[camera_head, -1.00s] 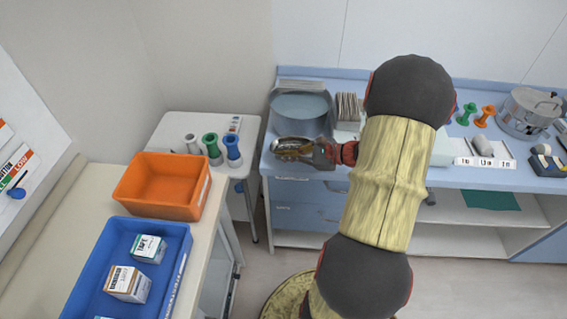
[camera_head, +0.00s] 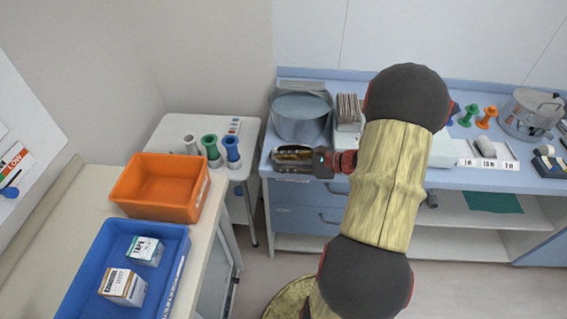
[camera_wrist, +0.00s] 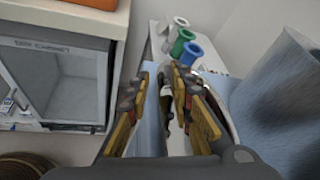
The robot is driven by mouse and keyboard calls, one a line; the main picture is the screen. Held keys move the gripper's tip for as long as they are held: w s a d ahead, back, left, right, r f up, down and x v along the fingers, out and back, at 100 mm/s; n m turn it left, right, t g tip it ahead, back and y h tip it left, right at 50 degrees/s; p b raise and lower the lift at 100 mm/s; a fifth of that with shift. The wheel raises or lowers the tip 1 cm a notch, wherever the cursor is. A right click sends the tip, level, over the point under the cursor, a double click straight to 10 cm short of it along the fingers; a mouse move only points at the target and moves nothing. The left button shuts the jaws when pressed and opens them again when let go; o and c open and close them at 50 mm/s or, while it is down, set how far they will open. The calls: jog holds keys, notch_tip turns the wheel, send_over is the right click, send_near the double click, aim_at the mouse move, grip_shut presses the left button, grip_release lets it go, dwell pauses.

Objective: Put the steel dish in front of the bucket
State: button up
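The steel dish (camera_head: 291,167) is a shiny, shallow oval on the blue counter, at its left front. It lies directly in front of the grey metal bucket (camera_head: 301,122). My gripper (camera_head: 294,153) is over the dish and hides part of it. In the wrist view, my gripper (camera_wrist: 165,92) has its two yellow-lined fingers spread apart, with blue counter showing between them. The pale curved dish (camera_wrist: 229,112) shows beside and behind the right finger. The bucket (camera_wrist: 280,95) stands to the right in that view.
Left of the counter, a white cart (camera_head: 243,149) carries grey, green and blue spools. An orange bin (camera_head: 160,187) and a blue bin (camera_head: 170,274) stand nearer. A card holder (camera_head: 348,112) is right of the bucket; a lidded steel pot (camera_head: 527,115) is far right.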

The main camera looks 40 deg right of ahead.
jog(key=shift+r, duration=0.1)
jog(key=shift+s+d+r, duration=0.1)
jog(key=shift+s+r, duration=0.05)
jog(key=p+v, duration=0.4)
jog(key=v, duration=0.8)
jog(key=w+a+r+n+g, duration=0.1)
jog(key=a+r+n+g, duration=0.2)
jog(key=a, duration=0.4)
jog(key=w+a+r+n+g, duration=0.1)
jog(key=a+r+n+g, duration=0.15)
jog(key=a+n, duration=0.35)
jog(key=w+a+r+n+g, duration=0.1)
jog(key=a+r+n+g, duration=0.15)
jog(key=a, duration=0.55)
jog(key=s+a+r+n+t+h, duration=0.1)
jog(key=s+a+r+n+h, duration=0.5)
jog(key=a+r+n, duration=0.4)
jog(key=s+a+n, duration=0.1)
jog(key=n, duration=0.3)
jog(key=shift+n, duration=0.35)
